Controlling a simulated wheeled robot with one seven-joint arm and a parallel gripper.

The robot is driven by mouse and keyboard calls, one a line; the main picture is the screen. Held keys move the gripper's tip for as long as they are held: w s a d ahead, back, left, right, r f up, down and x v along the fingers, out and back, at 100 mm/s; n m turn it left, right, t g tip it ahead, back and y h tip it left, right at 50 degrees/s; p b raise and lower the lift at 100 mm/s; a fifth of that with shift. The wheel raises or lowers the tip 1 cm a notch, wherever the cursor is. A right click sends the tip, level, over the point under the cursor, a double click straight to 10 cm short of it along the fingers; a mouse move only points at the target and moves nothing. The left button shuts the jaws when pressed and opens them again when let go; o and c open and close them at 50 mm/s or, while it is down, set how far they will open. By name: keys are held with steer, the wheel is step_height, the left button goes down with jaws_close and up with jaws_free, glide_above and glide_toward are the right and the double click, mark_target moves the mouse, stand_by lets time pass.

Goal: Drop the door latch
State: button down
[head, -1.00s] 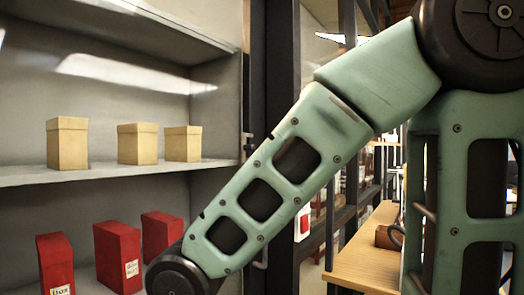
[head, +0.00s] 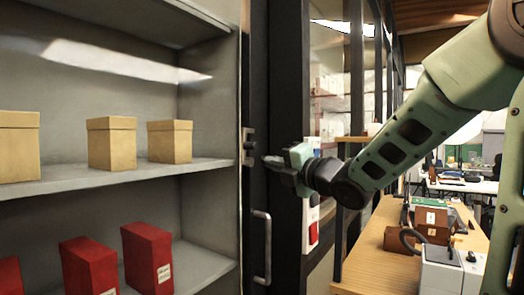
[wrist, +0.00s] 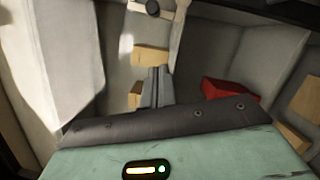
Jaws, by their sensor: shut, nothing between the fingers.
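The door latch (head: 249,146) is a small dark fitting on the dark upright at the right edge of the shelving. My gripper (head: 268,160) is just right of it in the head view, its narrow fingers pointing left towards the upright. The fingers are shut and empty. I cannot tell whether they touch the latch.
A metal pull handle (head: 264,248) is on the upright below my gripper. Tan boxes (head: 112,145) stand on the upper shelf (head: 120,177) and red boxes (head: 148,258) below. A wooden bench (head: 385,262) with equipment is at right.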

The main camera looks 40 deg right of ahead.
steer(key=shift+w, duration=0.15)
steer(key=p, duration=0.4)
glide_toward(252, 148)
steer(key=w+a, duration=0.6)
steer(key=shift+w+d+r+p, duration=0.15)
steer(key=shift+d+p, duration=0.4)
steer(key=shift+d, duration=0.4)
steer(key=shift+w+d+p, duration=0.2)
steer(key=shift+d+p, duration=0.3)
steer(key=shift+d, duration=0.4)
